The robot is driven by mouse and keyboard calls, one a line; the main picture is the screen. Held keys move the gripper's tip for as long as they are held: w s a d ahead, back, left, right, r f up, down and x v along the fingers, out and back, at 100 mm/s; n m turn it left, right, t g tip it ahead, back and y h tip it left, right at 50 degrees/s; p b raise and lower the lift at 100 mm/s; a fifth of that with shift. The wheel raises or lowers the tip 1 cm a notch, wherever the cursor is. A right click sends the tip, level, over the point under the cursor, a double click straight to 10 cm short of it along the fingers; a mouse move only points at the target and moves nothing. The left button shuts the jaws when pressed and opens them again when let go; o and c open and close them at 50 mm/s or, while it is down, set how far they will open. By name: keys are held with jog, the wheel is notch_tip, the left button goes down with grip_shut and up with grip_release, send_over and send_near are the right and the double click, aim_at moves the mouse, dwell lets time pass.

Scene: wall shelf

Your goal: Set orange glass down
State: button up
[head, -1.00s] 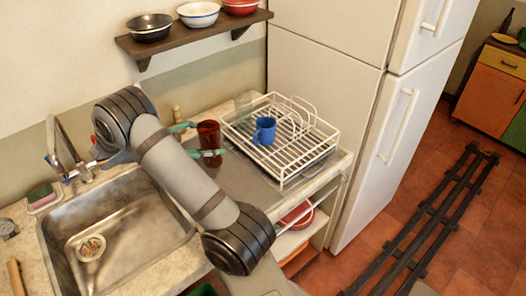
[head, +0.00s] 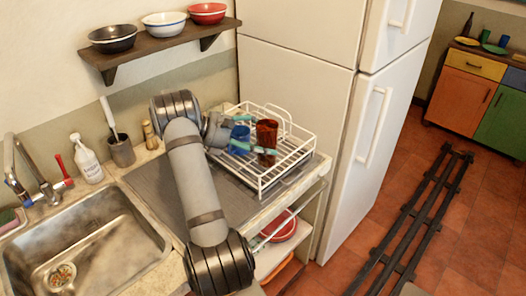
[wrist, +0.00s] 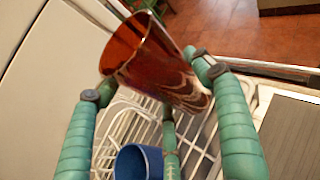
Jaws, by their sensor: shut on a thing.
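The orange glass (head: 266,138), a reddish-brown see-through tumbler, is over the right part of the white dish rack (head: 262,183). My gripper (head: 252,146) is shut on it, its green fingers around the glass's sides. In the wrist view the glass (wrist: 150,60) leans in the picture between the fingers (wrist: 155,85), with rack wires below it. I cannot tell whether its base touches the rack. The blue mug (head: 239,138) stands in the rack just left of the glass, partly hidden by my gripper; its rim also shows in the wrist view (wrist: 138,160).
The rack stands on the counter (head: 160,185) beside the sink (head: 85,240), against the white fridge (head: 290,90). A wall shelf (head: 165,50) with several bowls is above. A soap bottle (head: 86,160) and a utensil cup (head: 121,152) stand behind the sink.

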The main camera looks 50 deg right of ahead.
notch_tip(320, 180, down, 4)
jog(key=shift+r, duration=0.2)
jog(key=o, duration=1.5)
jog(key=shift+a, duration=0.1)
jog(key=v, duration=1.2)
jog(key=shift+s, duration=0.1)
